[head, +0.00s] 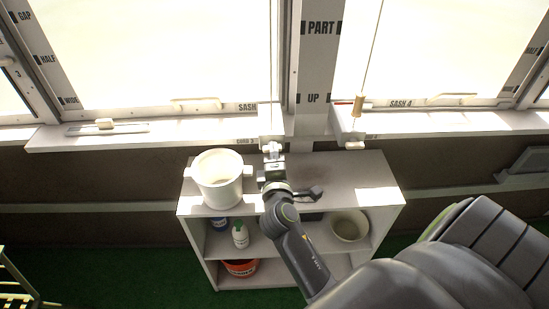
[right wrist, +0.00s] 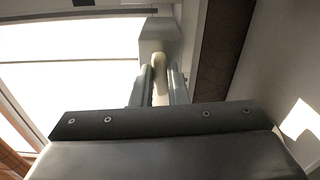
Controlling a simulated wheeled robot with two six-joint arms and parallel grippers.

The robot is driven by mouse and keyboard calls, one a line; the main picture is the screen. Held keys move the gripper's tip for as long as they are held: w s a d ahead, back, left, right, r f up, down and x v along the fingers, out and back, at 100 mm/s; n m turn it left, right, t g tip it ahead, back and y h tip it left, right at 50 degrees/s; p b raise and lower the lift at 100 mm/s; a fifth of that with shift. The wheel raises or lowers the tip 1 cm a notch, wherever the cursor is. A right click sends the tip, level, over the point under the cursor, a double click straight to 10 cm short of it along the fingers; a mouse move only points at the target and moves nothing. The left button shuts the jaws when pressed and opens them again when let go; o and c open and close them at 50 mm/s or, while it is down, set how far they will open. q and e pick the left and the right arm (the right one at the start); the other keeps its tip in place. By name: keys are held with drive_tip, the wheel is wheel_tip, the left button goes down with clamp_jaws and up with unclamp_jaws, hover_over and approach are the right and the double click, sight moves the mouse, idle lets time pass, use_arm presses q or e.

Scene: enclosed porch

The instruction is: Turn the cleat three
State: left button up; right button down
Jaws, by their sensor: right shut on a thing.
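A pale cleat (head: 272,147) sticks out from a white block (head: 271,120) at the window sill, beside a small label that seems to read "CORD 3". My right gripper (head: 272,152) reaches up to it from below. In the right wrist view the cream cleat (right wrist: 159,62) sits between my two dark fingers (right wrist: 160,84), which are shut on it. The cleat's far end meets the grey-white block (right wrist: 158,33). The fingers hide part of the cleat, so its exact angle is hard to tell. My left gripper is not in view.
A white bucket (head: 218,180) stands on the shelf unit (head: 378,183), close left of my right gripper. A second cleat (head: 355,146) sits to the right, with a cord and wooden toggle (head: 358,106) above it. A bowl (head: 349,226) and bottle (head: 240,236) are lower.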

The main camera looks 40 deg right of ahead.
drive_tip(key=shift+m, duration=0.7)
drive_tip(key=c, duration=1.4)
unclamp_jaws()
drive_tip(key=shift+c, duration=0.2)
